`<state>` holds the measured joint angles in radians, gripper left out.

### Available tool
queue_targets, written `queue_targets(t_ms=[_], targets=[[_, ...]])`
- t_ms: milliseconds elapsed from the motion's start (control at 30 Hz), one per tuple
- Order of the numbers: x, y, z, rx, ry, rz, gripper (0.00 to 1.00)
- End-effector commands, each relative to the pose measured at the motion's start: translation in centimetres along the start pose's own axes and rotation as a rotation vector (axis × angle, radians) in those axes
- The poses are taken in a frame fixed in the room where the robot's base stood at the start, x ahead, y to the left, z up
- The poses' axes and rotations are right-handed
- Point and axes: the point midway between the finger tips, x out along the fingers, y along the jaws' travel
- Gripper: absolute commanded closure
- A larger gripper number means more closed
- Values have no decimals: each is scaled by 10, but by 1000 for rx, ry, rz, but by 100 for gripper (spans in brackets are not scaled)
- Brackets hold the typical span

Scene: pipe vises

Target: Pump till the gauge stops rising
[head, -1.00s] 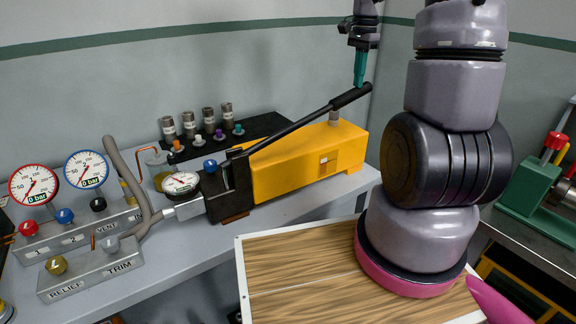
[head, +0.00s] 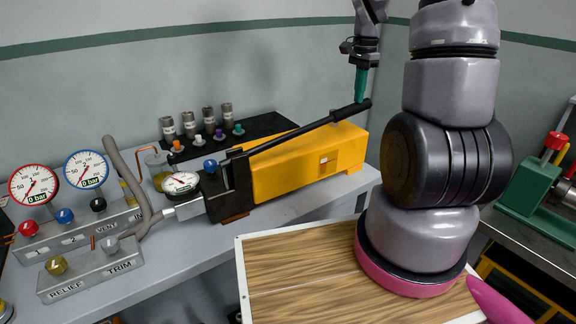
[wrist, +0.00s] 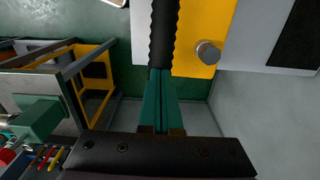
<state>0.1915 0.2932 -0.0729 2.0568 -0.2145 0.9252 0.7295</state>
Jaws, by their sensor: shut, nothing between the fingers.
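The yellow hand pump (head: 310,160) stands on the grey bench with its black lever (head: 300,131) sloping up to the right at a low angle. My gripper (head: 360,99) is shut and empty, its teal fingertips at the top of the lever's grip end. In the wrist view the shut fingers (wrist: 160,75) meet the end of the ribbed black grip (wrist: 164,40). The pump's round dial gauge (head: 181,183) is at its left end; its needle is too small to read. The red-rimmed gauge (head: 34,185) and the blue-rimmed gauge (head: 88,169) both show 0 bar.
A valve block (head: 92,268) marked RELIEF and TRIM sits at the bench's front left, with a grey hose behind it. Several fittings stand on a black board (head: 262,126) behind the pump. A green vise (head: 540,185) is at the right.

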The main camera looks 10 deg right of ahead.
Motion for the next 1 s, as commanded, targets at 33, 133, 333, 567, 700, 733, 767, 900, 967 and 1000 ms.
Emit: queue_targets(t_ms=[33, 133, 333, 567, 700, 733, 767, 900, 967, 1000], targets=[[5, 1, -1, 1, -1, 2, 100], [10, 1, -2, 2, 0, 1, 100], [13, 0, -3, 2, 1, 0, 100], [15, 1, -4, 1, 0, 1, 100], [25, 1, -5, 1, 0, 2, 100], [28, 1, -5, 1, 0, 2, 100], [31, 0, -5, 1, 0, 2, 100], [43, 0, -6, 0, 0, 1, 100], [48, 1, -7, 0, -1, 2, 100], [52, 1, -7, 0, 0, 2, 100]])
